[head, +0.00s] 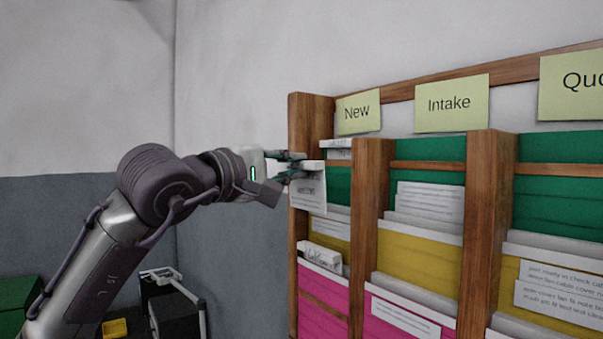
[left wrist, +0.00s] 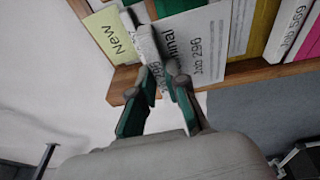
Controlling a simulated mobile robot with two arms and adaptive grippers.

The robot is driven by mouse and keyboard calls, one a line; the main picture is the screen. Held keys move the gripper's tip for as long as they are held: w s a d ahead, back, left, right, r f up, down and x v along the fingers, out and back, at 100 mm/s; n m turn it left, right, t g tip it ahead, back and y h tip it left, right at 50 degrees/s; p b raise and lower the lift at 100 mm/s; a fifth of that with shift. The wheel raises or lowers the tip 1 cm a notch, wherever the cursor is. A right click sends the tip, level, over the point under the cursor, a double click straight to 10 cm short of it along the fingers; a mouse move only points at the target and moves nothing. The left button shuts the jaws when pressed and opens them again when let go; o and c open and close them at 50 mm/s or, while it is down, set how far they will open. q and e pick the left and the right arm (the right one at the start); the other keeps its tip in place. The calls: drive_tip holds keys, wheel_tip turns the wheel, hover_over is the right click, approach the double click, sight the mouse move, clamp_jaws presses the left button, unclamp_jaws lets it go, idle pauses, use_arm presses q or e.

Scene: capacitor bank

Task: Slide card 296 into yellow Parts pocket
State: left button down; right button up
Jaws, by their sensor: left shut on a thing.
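My left gripper (head: 291,168) is shut on a white card (head: 308,190) by its top edge, at the left end of the wooden rack. The card hangs in front of the green top pocket of the New column. Yellow pockets show in the middle row under New (head: 328,236) and Intake (head: 390,252), and in the column farther right (head: 507,282). No Parts label is in view. My right gripper is not in view.
Another white card (head: 338,150) stands in the green New pocket. Wooden dividers (head: 371,215) separate the columns. Pink pockets (head: 322,302) lie below. Labels New (head: 358,112) and Intake (head: 450,103) hang above. The space left of the rack by the wall is open.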

use_arm(q)
drive_tip(key=s+a+b, duration=0.1)
drive_tip(key=a, duration=0.1)
drive_tip(key=s+a+b, duration=0.1)
drive_tip(key=s+a, duration=0.1)
drive_tip(key=shift+s+a+r, duration=0.15)
drive_tip(key=shift+a, duration=0.15)
